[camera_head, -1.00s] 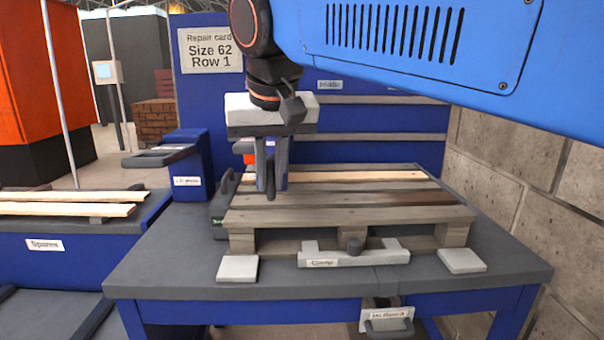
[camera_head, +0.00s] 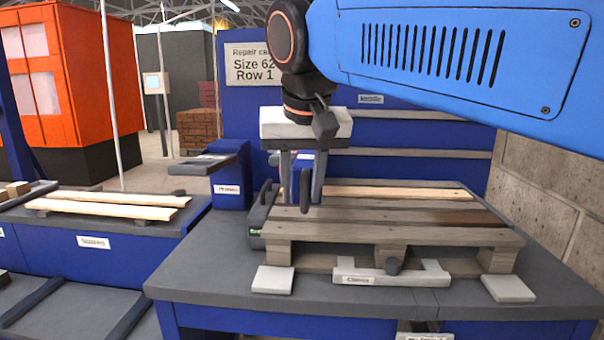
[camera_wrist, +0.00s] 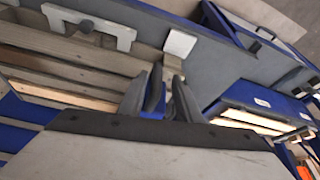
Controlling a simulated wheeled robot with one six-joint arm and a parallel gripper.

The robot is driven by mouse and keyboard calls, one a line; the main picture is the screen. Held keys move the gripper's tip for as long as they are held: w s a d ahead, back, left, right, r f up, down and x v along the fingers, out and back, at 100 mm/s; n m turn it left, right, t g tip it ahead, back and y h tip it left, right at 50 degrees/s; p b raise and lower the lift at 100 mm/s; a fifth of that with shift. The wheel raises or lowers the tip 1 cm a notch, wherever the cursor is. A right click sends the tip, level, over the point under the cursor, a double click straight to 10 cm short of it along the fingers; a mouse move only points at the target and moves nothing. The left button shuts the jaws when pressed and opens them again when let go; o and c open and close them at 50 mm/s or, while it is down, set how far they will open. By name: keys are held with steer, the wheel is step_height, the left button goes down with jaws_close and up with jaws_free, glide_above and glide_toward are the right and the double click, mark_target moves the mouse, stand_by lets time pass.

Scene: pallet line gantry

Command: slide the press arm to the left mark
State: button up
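I cannot tell for certain which part is the press arm. A flat grey arm (camera_head: 203,164) juts left from the top of a blue post (camera_head: 231,172) left of the pallet; its label is too small to read. No left mark can be made out. My gripper (camera_head: 302,200) points down over the left part of the pallet (camera_head: 390,232), apart from the grey arm. Its fingers stand apart. A dark upright piece shows between them, also in the wrist view (camera_wrist: 155,88); I cannot tell if it belongs to the gripper.
A clamp bar (camera_head: 375,276) with a dark knob lies at the pallet's front, between pale pads at left (camera_head: 272,280) and right (camera_head: 508,288). A dark case-like tool (camera_head: 258,220) stands at the pallet's left end. Light boards (camera_head: 110,203) lie on the left rack.

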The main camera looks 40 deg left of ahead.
steer(key=v, duration=1.7)
steer(key=shift+r, duration=0.2)
steer(key=shift+a, duration=0.1)
